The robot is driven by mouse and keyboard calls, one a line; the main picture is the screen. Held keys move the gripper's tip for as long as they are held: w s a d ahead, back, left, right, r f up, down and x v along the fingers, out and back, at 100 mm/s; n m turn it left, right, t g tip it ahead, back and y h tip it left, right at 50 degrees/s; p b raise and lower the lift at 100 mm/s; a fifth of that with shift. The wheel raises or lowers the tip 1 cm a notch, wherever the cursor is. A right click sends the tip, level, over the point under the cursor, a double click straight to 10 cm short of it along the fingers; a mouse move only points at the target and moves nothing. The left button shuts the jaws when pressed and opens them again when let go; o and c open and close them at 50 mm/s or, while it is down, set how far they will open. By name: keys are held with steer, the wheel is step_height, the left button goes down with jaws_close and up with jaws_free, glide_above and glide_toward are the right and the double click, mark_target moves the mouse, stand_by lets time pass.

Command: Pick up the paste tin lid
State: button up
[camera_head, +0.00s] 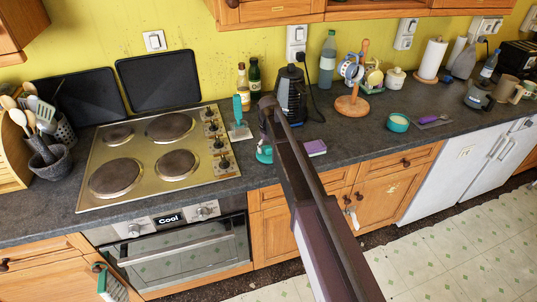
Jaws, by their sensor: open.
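I cannot clearly make out the paste tin lid. A small teal round item (264,155) lies on the dark worktop just right of the hob, partly covered by my arm. I cannot tell whether it is the tin or its lid. My gripper (264,141) is at the far end of my arm, pointing down close above this teal item. It is small and mostly hidden by the arm, and it is open. I see nothing held in it.
A teal upright item (239,112) stands left of my gripper, beside the hob (140,143). A dark kettle-like appliance (291,95) stands behind. A purple-topped block (316,147) lies to the right. A teal bowl (397,123) is farther right, with free worktop between.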

mark_target(268, 147)
jaws_close()
steer(key=shift+r, duration=0.15)
step_height(268, 147, up, 3)
steer(key=p, duration=0.3)
steer(key=shift+r+p, duration=0.2)
steer(key=shift+p, duration=0.15)
steer(key=s+d+r+p, duration=0.1)
steer(key=s+d, duration=0.2)
steer(key=s, duration=1.2)
steer(key=shift+s+r, duration=0.15)
steer(key=shift+s, duration=0.2)
steer(key=shift+s+d, duration=0.15)
